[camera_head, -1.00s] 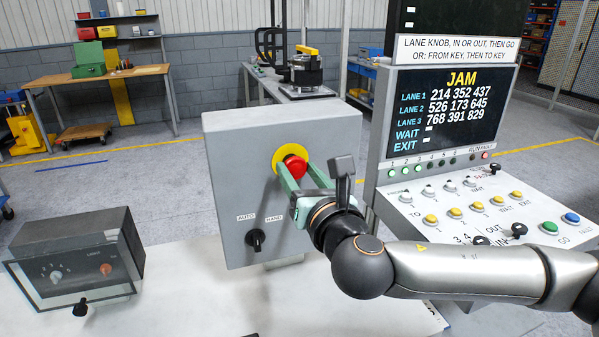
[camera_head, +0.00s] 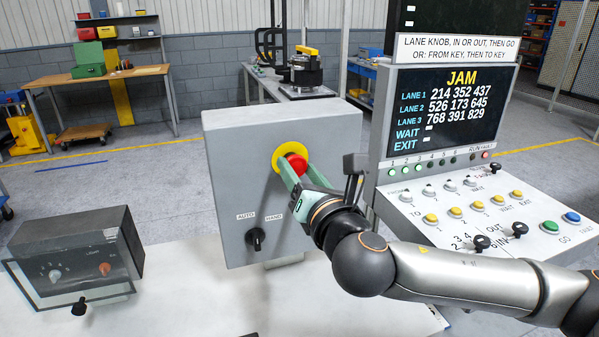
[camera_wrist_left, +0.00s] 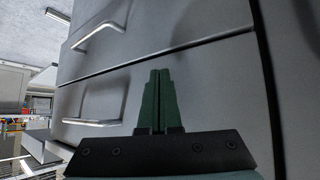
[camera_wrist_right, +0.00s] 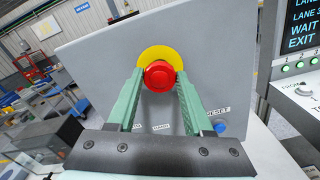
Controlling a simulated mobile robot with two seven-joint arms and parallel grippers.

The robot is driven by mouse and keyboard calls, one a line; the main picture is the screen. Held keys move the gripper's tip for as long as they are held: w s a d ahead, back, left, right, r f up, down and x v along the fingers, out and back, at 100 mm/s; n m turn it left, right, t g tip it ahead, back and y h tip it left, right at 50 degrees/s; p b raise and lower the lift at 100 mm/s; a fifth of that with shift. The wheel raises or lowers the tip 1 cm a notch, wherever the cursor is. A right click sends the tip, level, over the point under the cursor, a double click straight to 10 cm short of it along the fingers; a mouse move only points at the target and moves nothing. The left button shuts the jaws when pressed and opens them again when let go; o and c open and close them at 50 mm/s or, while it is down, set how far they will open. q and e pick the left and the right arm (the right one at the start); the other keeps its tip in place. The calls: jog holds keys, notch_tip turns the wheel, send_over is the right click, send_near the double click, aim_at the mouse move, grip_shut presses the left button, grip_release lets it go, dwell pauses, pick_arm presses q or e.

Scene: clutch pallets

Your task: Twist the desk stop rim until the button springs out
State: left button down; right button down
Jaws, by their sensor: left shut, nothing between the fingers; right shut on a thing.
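The red stop button (camera_head: 296,163) sits on a yellow disc (camera_head: 281,154) on the front of a grey box (camera_head: 230,190). In the right wrist view the red button (camera_wrist_right: 159,75) shows face on, in front of the yellow disc (camera_wrist_right: 160,53). My right gripper (camera_head: 291,172) has its green fingers shut on the rim of the button, one on each side; the fingertips also show in the right wrist view (camera_wrist_right: 159,78). My left gripper (camera_wrist_left: 159,75) is shut and empty, in front of grey drawer fronts, and is out of the head view.
An AUTO/HAND knob (camera_head: 256,239) is below the button, and a blue RESET button (camera_wrist_right: 222,127) is low on the box. A console (camera_head: 470,215) with buttons and a JAM screen (camera_head: 447,105) stands right. A dark box (camera_head: 85,255) with a clear cover stands left on the pale desk.

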jog(key=shift+m, duration=2.3)
jog(key=shift+c, duration=1.4)
grip_release()
jog(key=b+v, duration=0.1)
jog(key=v, duration=1.1)
jog(key=shift+s+b, duration=0.2)
jog(key=shift+b, duration=0.2)
jog(key=shift+d, duration=0.15)
